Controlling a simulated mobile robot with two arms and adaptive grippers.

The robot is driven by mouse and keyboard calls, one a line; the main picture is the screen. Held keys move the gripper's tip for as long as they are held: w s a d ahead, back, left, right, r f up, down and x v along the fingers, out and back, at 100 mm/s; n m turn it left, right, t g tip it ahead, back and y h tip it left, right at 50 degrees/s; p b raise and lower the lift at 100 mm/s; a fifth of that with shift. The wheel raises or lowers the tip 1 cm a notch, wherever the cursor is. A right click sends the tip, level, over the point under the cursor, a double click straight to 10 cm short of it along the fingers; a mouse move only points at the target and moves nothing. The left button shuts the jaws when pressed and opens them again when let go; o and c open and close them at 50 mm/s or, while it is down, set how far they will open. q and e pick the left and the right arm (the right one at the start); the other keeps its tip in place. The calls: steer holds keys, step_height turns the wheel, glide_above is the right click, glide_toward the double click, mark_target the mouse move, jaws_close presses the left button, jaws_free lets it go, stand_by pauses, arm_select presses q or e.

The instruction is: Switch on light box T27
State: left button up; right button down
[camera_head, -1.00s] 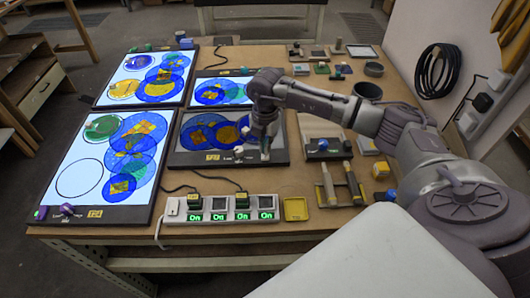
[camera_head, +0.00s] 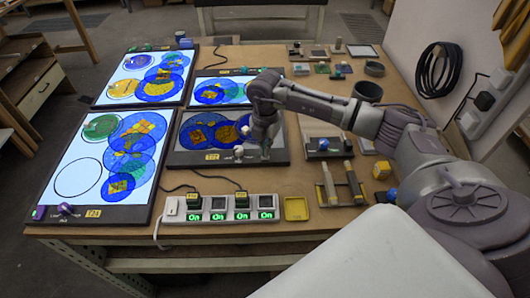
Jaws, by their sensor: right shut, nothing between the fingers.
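A dark, unlit light box (camera_head: 190,160) lies in the middle of the table with blue and amber glass discs on it. The small yellow label (camera_head: 212,156) on its front edge is too small to read for sure; I take this box to be T27. My right gripper (camera_head: 252,153) is shut and empty over the front right part of this box, close to its front edge. Whether its tips touch the box I cannot tell. My left gripper is out of view.
A lit light box labelled T24 (camera_head: 74,215) lies at left, with more lit boxes behind (camera_head: 117,101) (camera_head: 230,79). A power strip (camera_head: 178,207) with green "On" lights lies in front, beside a yellow tray (camera_head: 295,208). Tools and blocks (camera_head: 322,147) stand at right.

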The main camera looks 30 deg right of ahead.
steer(key=shift+s+f+b, duration=0.1)
steer(key=shift+f+b, duration=0.35)
steer(key=shift+f, duration=0.25)
steer(key=shift+r, duration=0.1)
steer(key=shift+r+p, duration=0.75)
steer(key=shift+r, duration=0.05)
steer(key=shift+r+p, duration=1.8)
steer(key=shift+r, duration=0.85)
